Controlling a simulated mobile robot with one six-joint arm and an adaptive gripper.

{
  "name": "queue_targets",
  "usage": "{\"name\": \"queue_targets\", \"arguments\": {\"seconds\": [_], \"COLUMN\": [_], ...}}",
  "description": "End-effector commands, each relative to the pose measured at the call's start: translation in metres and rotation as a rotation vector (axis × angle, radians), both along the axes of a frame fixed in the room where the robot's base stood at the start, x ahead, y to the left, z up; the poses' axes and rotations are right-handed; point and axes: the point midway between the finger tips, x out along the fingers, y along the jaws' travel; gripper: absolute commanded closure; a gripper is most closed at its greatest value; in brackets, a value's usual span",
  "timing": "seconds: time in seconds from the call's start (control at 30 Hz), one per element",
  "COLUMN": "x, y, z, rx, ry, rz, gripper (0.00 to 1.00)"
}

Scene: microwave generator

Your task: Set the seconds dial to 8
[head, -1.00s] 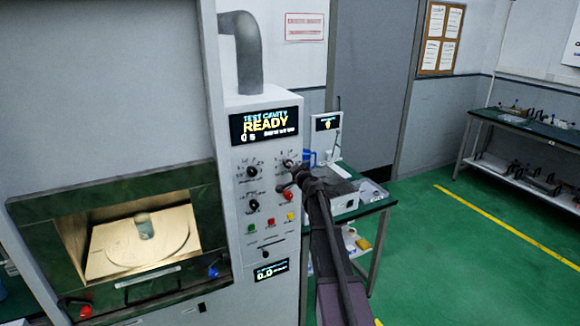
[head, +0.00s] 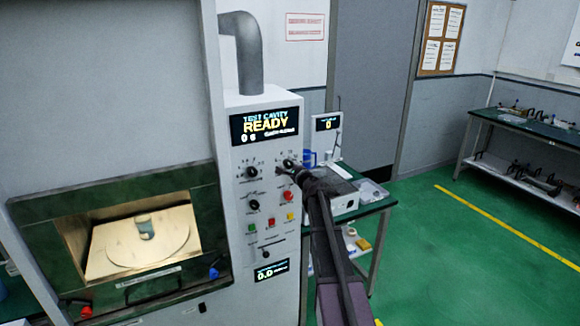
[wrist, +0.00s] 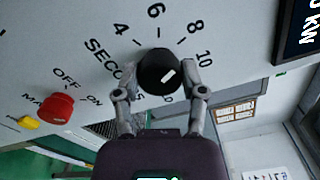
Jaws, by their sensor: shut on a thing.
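The seconds dial is a round black knob (wrist: 155,70) with a white pointer mark, in the wrist view. The mark sits on the right side of its cap; which number it points at is hard to tell. The 4, 6, 8 and 10 show around it, with SECONDS printed beside it, partly hidden. My gripper (wrist: 158,84) has a finger on each side of the dial and is shut on it. In the head view the dial (head: 289,163) is at the panel's upper right, with my gripper (head: 290,170) against it. The display (head: 265,126) shows READY and 0 s.
A red knob (wrist: 55,107) marked OFF and ON sits near the dial. Other black knobs (head: 253,172) and coloured buttons (head: 270,222) share the panel. The lit cavity (head: 140,240) is at left. A green-topped bench (head: 372,200) with equipment stands right of the panel.

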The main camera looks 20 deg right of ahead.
Motion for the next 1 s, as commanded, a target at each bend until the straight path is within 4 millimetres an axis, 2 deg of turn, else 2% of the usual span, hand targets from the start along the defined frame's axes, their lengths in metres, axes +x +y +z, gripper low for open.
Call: {"name": "queue_targets", "arguments": {"seconds": [0.23, 0.67, 0.7, 0.8, 1.0], "x": [0.0013, 0.0015, 0.0015, 0.0013, 0.0006], "y": [0.0, -0.0002, -0.0003, -0.0003, -0.0005], "z": [0.0006, 0.0007, 0.0007, 0.0007, 0.0005], "rx": [0.081, 0.094, 0.094, 0.093, 0.092], "ry": [0.002, 0.003, 0.003, 0.003, 0.003], "rz": [0.002, 0.001, 0.001, 0.001, 0.0], "gripper": [0.94, 0.94, 0.41, 0.12, 0.12]}}
